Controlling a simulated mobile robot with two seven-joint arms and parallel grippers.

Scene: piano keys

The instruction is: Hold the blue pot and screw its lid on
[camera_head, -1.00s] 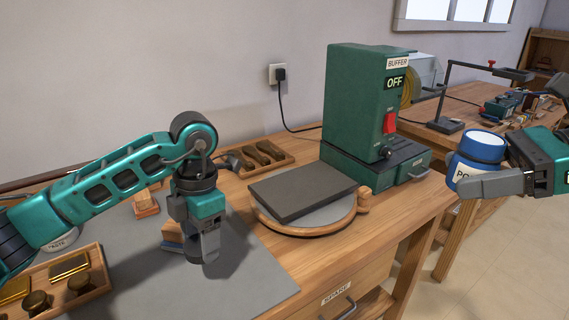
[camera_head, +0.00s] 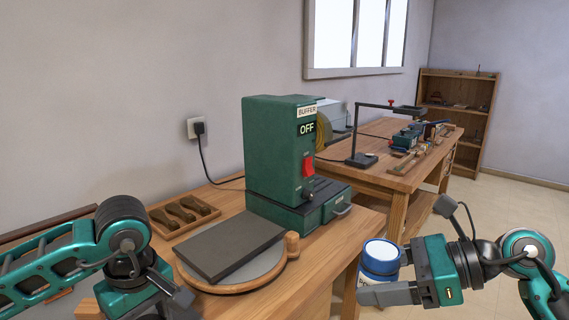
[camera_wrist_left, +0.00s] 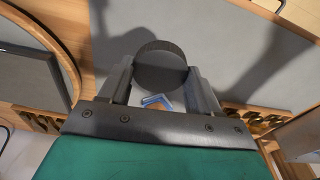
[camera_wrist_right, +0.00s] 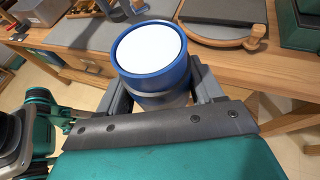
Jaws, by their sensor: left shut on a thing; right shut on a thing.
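The blue pot (camera_head: 380,262) has a blue rim, a white top and a partly hidden label. My right gripper (camera_head: 385,290) is shut around it and holds it upright, off the bench's front right corner. The right wrist view shows the pot (camera_wrist_right: 152,62) between the fingers, its round white top facing up and uncovered. A dark round lid with a ridged edge (camera_wrist_left: 160,66) is between the fingers of my left gripper (camera_wrist_left: 162,85), which is shut on it. In the head view my left gripper (camera_head: 160,298) is at the lower left, and the lid is hidden there. Lid and pot are apart.
A dark slab (camera_head: 230,247) lies on a round wooden-rimmed board on the bench. Behind it stands a green buffer machine (camera_head: 278,150) marked OFF. A wooden tool tray (camera_head: 180,213) is at the back left. A second bench (camera_head: 395,175) stands behind. The floor at right is clear.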

